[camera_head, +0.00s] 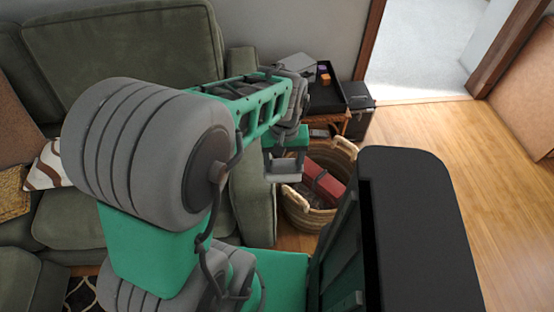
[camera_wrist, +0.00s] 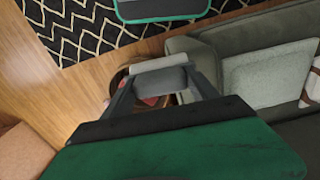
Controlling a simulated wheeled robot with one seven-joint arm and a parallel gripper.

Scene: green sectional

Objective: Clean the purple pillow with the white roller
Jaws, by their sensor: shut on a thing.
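In the wrist view my gripper (camera_wrist: 161,78) is shut on the white roller (camera_wrist: 158,63), whose pale cylinder lies crosswise beyond the fingers. In the head view my gripper (camera_head: 283,165) hangs at the right end of the green sofa, above and beside the wicker basket; the roller is hard to make out there. No purple pillow is clearly visible in either view. A pale grey-green pillow (camera_wrist: 268,76) lies on the sofa in the wrist view, to the right of my gripper and apart from it.
The wicker basket (camera_head: 335,146) holds a red item (camera_head: 323,183). A black tray (camera_head: 325,100) stands on a small table behind it. The green sofa (camera_head: 130,40) carries a striped pillow (camera_head: 47,167) and a mustard one (camera_head: 12,192). Wooden floor (camera_head: 480,160) is clear at right.

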